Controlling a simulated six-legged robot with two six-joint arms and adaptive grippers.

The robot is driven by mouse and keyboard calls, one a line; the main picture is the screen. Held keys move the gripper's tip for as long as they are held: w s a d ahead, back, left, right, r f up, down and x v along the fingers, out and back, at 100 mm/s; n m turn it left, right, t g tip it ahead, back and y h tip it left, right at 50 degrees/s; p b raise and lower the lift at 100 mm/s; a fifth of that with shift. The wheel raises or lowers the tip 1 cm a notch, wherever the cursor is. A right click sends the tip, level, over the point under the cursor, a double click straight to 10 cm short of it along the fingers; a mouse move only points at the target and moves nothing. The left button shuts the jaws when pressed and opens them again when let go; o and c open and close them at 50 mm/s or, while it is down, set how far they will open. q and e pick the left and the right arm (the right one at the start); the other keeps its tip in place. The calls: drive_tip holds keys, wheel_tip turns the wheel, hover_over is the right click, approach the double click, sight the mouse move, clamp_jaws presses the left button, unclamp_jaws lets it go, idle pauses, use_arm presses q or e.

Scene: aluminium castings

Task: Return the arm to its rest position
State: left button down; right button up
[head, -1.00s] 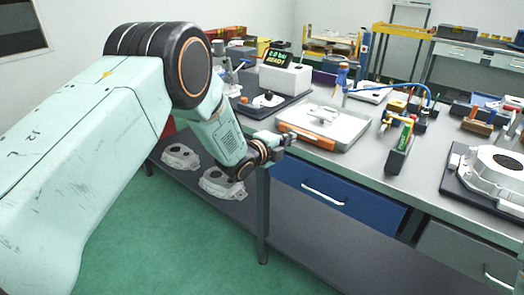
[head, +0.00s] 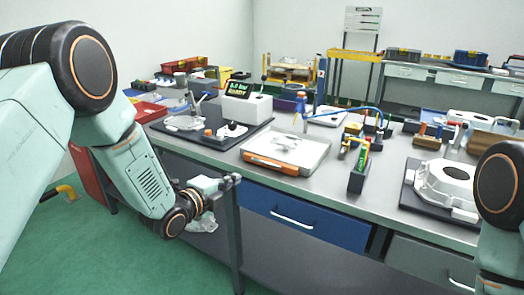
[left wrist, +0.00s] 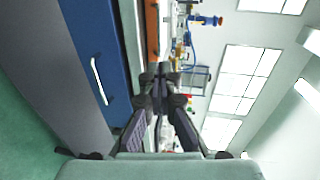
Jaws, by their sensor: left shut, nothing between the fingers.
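My left arm comes in from the left in the head view. Its gripper (head: 228,181) is at the front edge of the workbench (head: 225,158), in front of the blue drawer's left end. The left wrist view shows its two dark fingers (left wrist: 162,76) closed together at the tips, with nothing between them. A link of my right arm shows at the right edge of the head view; its gripper is out of the picture.
The blue drawer (head: 300,212) has a white handle. On the bench are a tray with an orange front (head: 285,152), a white casting on a dark mat (head: 447,184) and a display box (head: 246,104). A casting partly shows on the lower shelf. Green floor lies open in front.

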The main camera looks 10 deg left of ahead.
use_arm(q)
drive_tip(key=s+a+f+n+g+y, duration=0.2)
drive_tip(key=s+f+n+g+y, duration=0.35)
drive_tip(key=s+f+n, duration=1.2)
drive_tip(key=s+f+n+g, duration=0.2)
drive_tip(key=s+f+g, duration=0.1)
drive_tip(key=s, duration=1.1)
drive_tip(key=s+a+f+n+g, duration=0.1)
drive_tip(key=s+f+n+g, duration=0.2)
drive_tip(key=s, duration=1)
drive_tip(key=g, duration=0.3)
drive_tip(key=shift+s+f, duration=0.3)
drive_tip(key=shift+s, duration=0.1)
drive_tip(key=shift+a, duration=0.1)
